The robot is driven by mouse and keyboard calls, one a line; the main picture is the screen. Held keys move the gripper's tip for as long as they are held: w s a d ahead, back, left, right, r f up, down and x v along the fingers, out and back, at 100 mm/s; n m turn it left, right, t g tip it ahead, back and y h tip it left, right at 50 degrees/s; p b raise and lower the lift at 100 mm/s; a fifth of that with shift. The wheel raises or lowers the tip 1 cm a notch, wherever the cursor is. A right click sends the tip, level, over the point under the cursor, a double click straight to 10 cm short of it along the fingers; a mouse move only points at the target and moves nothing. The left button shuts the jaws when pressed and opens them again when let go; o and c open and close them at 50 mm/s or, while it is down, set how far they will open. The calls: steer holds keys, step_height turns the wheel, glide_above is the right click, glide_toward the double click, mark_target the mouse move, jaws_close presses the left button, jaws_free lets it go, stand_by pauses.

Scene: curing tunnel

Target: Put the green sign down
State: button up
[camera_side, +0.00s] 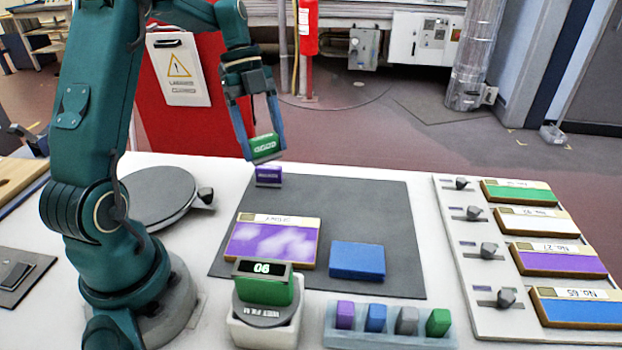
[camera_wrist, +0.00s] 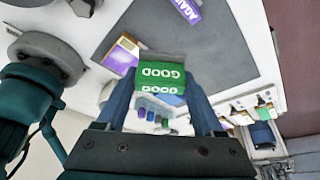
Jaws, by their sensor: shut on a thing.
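My gripper (camera_side: 262,148) is shut on the green sign (camera_side: 264,145), which reads GOOD, and holds it tilted in the air. In the wrist view the green sign (camera_wrist: 161,74) sits between the two blue fingers. In the side view it shows just above the purple sign (camera_side: 268,175), with a small gap in the picture. The purple sign (camera_wrist: 181,10) reads AGAIN in the wrist view and stands at the back left of the dark grey mat (camera_side: 366,205).
A purple-and-white panel (camera_side: 272,240) and a blue block (camera_side: 356,260) lie on the mat. In front are a green device reading 90 (camera_side: 264,286) and a rack (camera_side: 390,338) of small coloured blocks. A board (camera_side: 460,240) with several coloured panels stands right. A round plate (camera_side: 158,195) lies left.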

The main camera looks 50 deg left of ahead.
steer(key=d+f+m+g, duration=0.1)
steer(key=f+m, duration=0.1)
steer(key=f, duration=0.1)
steer(key=d+f+m+y, duration=0.1)
steer(key=f+m, duration=0.2)
steer(key=d+f+m+g, duration=0.1)
steer(key=d+f+m, duration=0.1)
steer(key=f+m, duration=0.1)
steer(key=shift+w+d+f+g, duration=0.1)
steer(key=shift+w+f+g, duration=0.25)
steer(key=shift+f, duration=0.15)
steer(key=shift+f, duration=0.15)
steer(key=o, duration=1.3)
steer(key=shift+o, duration=0.2)
steer(key=v, duration=1.2)
steer(key=shift+d+r, duration=0.2)
